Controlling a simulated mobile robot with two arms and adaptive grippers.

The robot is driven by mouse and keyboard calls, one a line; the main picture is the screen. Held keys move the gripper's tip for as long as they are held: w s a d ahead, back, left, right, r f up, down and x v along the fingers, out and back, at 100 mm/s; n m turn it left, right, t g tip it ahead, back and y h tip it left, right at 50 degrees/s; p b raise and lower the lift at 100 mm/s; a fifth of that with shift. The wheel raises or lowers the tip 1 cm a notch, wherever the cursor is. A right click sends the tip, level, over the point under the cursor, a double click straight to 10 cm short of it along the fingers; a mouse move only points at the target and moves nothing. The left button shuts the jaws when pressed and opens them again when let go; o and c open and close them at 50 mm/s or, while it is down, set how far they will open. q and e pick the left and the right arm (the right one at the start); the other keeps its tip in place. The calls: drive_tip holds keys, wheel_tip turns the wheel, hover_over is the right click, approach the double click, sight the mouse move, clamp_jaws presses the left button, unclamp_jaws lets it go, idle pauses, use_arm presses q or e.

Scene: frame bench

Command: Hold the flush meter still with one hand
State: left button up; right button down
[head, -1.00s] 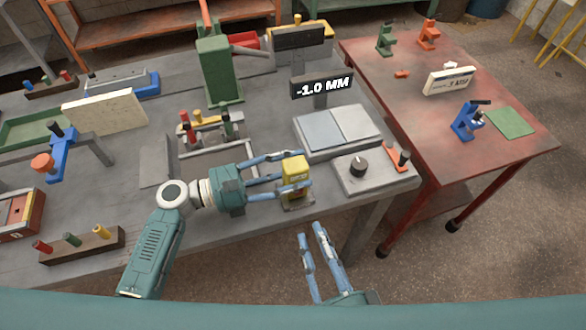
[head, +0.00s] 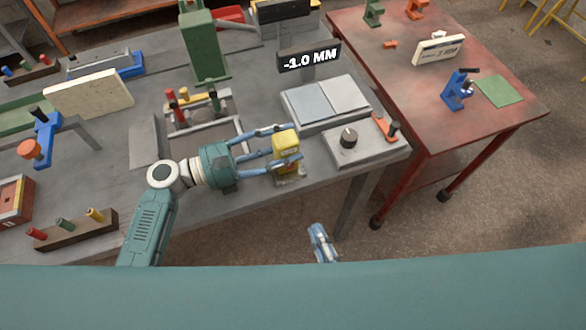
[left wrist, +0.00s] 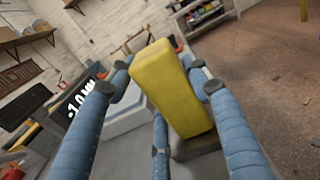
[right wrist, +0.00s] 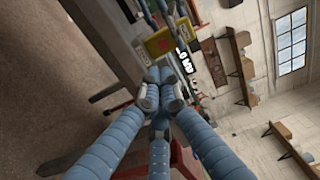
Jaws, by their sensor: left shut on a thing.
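The flush meter, which I take to be the yellow block (head: 286,143) on a small grey foot, stands near the front edge of the grey bench (head: 225,205). My left gripper (head: 291,147) is shut on it, with blue fingers on both sides. The yellow block (left wrist: 172,85) also fills the middle of the left wrist view between the fingers. A dark display (head: 309,57) behind reads -1.0 MM. My right gripper (head: 320,238) is in front of the bench, apart from it and empty. In the right wrist view its fingertips (right wrist: 160,92) meet.
A grey plate block (head: 326,103) and a control box with a black knob (head: 348,138) stand right of the meter. A frame with clamps (head: 200,115) lies behind my left gripper. A red table (head: 425,100) stands to the right. Floor is open before the bench.

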drive_tip(key=shift+w, duration=0.15)
use_arm(q)
drive_tip(key=shift+w+a, duration=0.1)
use_arm(e)
approach(291, 169)
drive_tip(key=x, duration=0.7)
drive_tip(key=shift+w, duration=0.1)
